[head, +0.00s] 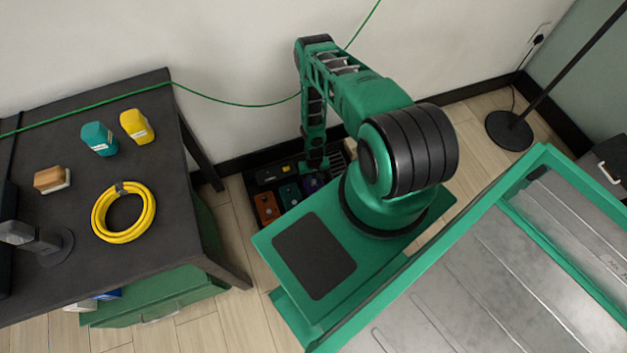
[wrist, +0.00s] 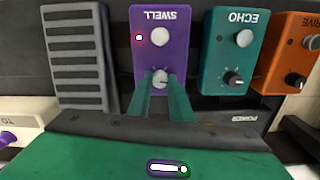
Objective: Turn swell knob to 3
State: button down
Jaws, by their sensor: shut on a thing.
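The purple swell pedal (wrist: 177,52) is in the upper middle of the wrist view, its label upside down, with a lit red light (wrist: 139,38) and a round silver button (wrist: 159,37). The swell knob (wrist: 160,76) sits below that button, between the fingertips of my gripper (wrist: 161,84), which is shut on it. The fingers hide the knob's sides and any scale marks, so I cannot read its setting. In the head view the purple pedal (head: 310,184) is small and partly hidden by my arm, with my gripper (head: 316,166) over it.
A teal echo pedal (wrist: 225,57) and an orange drive pedal (wrist: 287,52) stand to the right in the wrist view. A grey ribbed treadle (wrist: 78,60) stands close on the left. A dark table (head: 179,225) with a yellow cable coil (head: 101,222) is left in the head view.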

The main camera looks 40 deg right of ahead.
aim_at(314, 180)
jog(key=shift+d+m, duration=0.15)
jog(key=shift+m, duration=1.85)
jog(key=c, duration=1.6)
grip_release()
notch_tip(314, 180, up, 11)
jog(key=shift+f, duration=0.15)
